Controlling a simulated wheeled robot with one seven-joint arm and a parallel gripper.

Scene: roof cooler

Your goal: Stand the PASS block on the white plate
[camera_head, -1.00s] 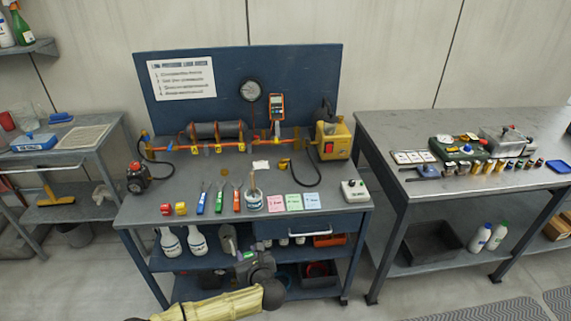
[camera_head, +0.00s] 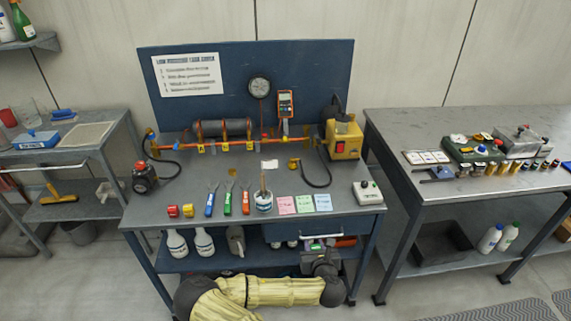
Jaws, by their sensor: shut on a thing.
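My gripper (camera_head: 327,258) is low at the front of the blue bench, below its top and in front of the right-hand drawer area. It is shut on a small block, mostly hidden by the gripper; a bit of green showed there earlier. No lettering on it can be read. A small white plate (camera_head: 269,164) lies on the bench top, behind the cup of brushes and left of the black hose.
Several tools, a cup (camera_head: 264,201) and pink, green and blue cards (camera_head: 304,204) line the bench front. A switch box (camera_head: 367,192) stands at the right corner. The pipe rig (camera_head: 225,145) and yellow pump (camera_head: 343,138) stand behind. The middle of the bench top is fairly clear.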

